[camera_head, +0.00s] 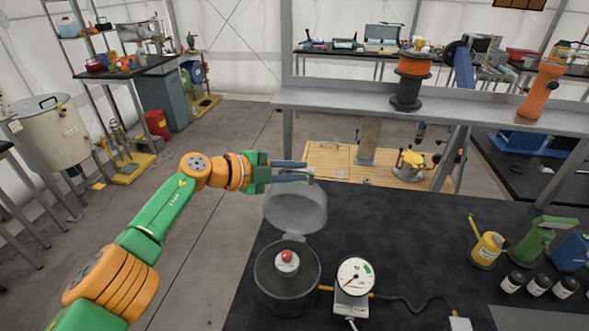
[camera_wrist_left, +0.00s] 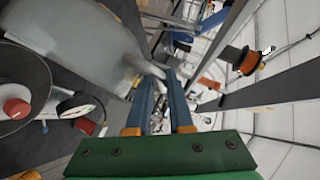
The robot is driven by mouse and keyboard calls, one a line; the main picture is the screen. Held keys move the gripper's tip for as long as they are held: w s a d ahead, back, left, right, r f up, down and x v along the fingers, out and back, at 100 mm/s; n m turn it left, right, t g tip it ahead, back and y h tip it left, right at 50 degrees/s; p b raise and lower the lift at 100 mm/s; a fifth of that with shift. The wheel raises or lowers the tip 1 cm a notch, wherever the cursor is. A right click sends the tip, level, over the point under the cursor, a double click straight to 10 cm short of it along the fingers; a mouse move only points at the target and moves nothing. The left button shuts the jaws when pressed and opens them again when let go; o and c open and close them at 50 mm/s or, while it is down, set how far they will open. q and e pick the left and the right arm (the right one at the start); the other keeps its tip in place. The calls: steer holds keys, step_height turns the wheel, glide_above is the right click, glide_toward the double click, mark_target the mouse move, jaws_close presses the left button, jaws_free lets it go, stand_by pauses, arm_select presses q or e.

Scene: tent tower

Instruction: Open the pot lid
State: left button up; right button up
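The round dark pot (camera_head: 287,291) stands on the black table, and its rim also shows in the left wrist view (camera_wrist_left: 38,62). Its grey lid (camera_head: 294,212) is raised and stands steeply tilted at the pot's far side, leaving the mouth uncovered. The lid fills the upper left of the left wrist view (camera_wrist_left: 70,35). Inside the pot is a pale piece with a red knob (camera_head: 287,256). My left gripper (camera_head: 308,171) is at the lid's top edge. Its two fingers (camera_wrist_left: 163,78) are apart, with the lid's pale handle (camera_wrist_left: 145,65) beside the left fingertip. Contact is unclear. My right gripper is out of view.
A pressure gauge (camera_head: 354,276) stands right of the pot. A yellow can (camera_head: 487,250), small dark jars (camera_head: 538,285) and a green tool (camera_head: 541,240) are farther right. A grey raised shelf (camera_head: 450,106) with an orange spool (camera_head: 412,68) runs behind. The table's middle is mostly clear.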

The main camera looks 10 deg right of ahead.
arm_select(q)
steer(key=shift+o, duration=1.4)
steer(key=shift+f, duration=0.1)
steer(key=shift+w+d, duration=0.1)
steer(key=shift+w, duration=0.05)
steer(key=shift+a+r, duration=0.25)
steer(key=shift+a, duration=0.2)
steer(key=shift+s+a+r, duration=0.2)
steer(key=shift+s+a, duration=0.3)
steer(key=shift+a, duration=0.15)
steer(key=shift+b+v, duration=0.75)
steer(key=shift+v, duration=1.5)
